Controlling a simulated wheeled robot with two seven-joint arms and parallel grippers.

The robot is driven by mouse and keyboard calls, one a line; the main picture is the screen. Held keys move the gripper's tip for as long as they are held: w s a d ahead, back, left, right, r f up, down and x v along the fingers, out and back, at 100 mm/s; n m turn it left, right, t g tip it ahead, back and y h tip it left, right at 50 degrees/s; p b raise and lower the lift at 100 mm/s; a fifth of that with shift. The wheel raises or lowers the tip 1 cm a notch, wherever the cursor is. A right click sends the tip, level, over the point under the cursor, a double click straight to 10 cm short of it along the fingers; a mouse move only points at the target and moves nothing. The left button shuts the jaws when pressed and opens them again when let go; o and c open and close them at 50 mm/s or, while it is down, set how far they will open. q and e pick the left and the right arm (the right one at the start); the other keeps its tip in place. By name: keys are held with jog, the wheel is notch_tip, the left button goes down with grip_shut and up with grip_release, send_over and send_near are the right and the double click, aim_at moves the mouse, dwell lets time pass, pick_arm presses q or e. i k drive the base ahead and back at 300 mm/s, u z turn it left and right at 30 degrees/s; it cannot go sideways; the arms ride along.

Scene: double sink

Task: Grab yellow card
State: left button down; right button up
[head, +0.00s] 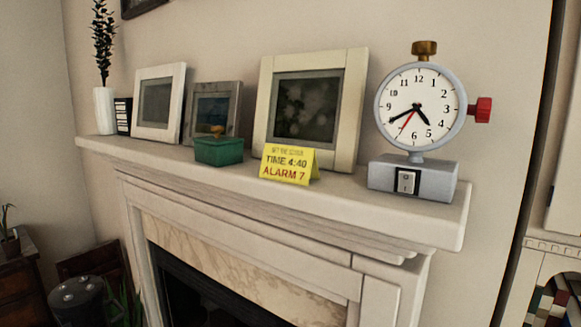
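The yellow card (287,165) is a small folded tent card standing upright on the white mantel shelf (340,203). It reads "TIME 4:40" and "ALARM 7" and stands near the front edge, in front of a large cream picture frame (357,110). A green box (218,152) is to its left and a clock (420,105) is to its right, both apart from it. Neither of my grippers shows in the head view.
The clock stands on a grey base (412,179) with a switch, with a red knob (480,110) at its side. Smaller frames (158,103) and a white vase (104,110) stand at the left. The shelf is bare between card and clock base.

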aim_at(284, 163)
jog(key=u, duration=1.6)
jog(key=i, duration=1.65)
jog(key=z, duration=4.05)
